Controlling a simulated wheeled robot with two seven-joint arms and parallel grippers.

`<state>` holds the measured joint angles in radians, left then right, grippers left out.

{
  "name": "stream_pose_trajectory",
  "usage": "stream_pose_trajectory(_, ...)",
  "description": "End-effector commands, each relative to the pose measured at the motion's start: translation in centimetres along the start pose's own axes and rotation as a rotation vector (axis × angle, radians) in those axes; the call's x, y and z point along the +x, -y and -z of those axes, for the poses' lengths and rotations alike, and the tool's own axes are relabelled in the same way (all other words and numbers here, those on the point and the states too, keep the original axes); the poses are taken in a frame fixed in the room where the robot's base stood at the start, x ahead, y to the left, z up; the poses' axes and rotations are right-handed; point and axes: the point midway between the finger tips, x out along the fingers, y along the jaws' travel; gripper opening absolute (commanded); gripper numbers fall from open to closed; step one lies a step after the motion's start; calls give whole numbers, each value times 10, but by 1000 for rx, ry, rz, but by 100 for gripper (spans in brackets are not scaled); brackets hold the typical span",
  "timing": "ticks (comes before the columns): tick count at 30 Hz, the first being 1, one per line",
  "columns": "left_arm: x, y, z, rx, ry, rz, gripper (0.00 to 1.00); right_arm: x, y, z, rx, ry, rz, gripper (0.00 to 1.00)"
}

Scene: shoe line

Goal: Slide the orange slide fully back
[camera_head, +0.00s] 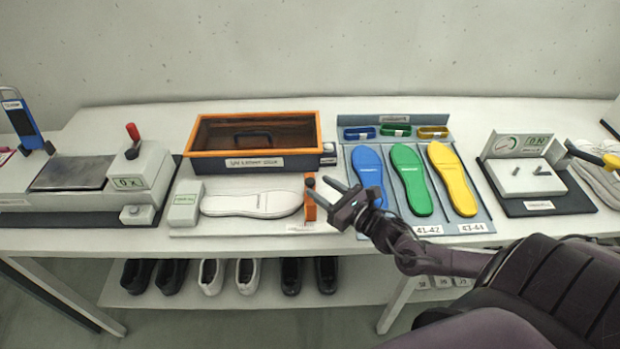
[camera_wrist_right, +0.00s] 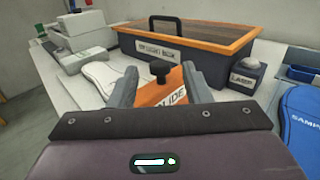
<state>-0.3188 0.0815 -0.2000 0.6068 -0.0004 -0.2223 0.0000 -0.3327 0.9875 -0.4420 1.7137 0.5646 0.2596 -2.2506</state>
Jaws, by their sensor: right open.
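The orange slide (camera_head: 310,200) stands at the right end of the measuring board (camera_head: 240,230), with a dark knob on top. A white insole (camera_head: 252,204) lies on the board to its left, close to the slide. My right gripper (camera_head: 325,189) is open, with its fingertips beside the slide's knob. In the right wrist view the orange slide (camera_wrist_right: 160,92) and its black knob show between the open fingers, with part of its lettering visible. I cannot tell whether the fingers touch it. My left gripper is not in view.
A UV box (camera_head: 255,163) with an orange rim stands behind the board. A tray with blue, green and yellow insoles (camera_head: 408,180) is to the right. A press (camera_head: 100,180) is on the left, and a gauge device (camera_head: 525,180) is far right. Shoes sit on the shelf below.

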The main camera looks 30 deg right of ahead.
Motion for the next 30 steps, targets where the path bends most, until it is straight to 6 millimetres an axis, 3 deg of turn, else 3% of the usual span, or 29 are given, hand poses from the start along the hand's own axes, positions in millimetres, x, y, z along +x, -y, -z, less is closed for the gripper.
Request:
stream_pose_trajectory(4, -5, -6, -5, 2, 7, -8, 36, 22, 0, -2, 2, 3, 2, 44)
stream_pose_trajectory(12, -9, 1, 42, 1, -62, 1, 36, 40, -1, -1, 3, 0, 0, 44)
stream_pose_trajectory(20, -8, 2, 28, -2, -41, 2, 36, 40, -1, 0, 3, -1, 0, 42)
stream_pose_trajectory(30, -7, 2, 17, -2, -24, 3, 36, 40, -1, 0, 3, -1, -1, 0)
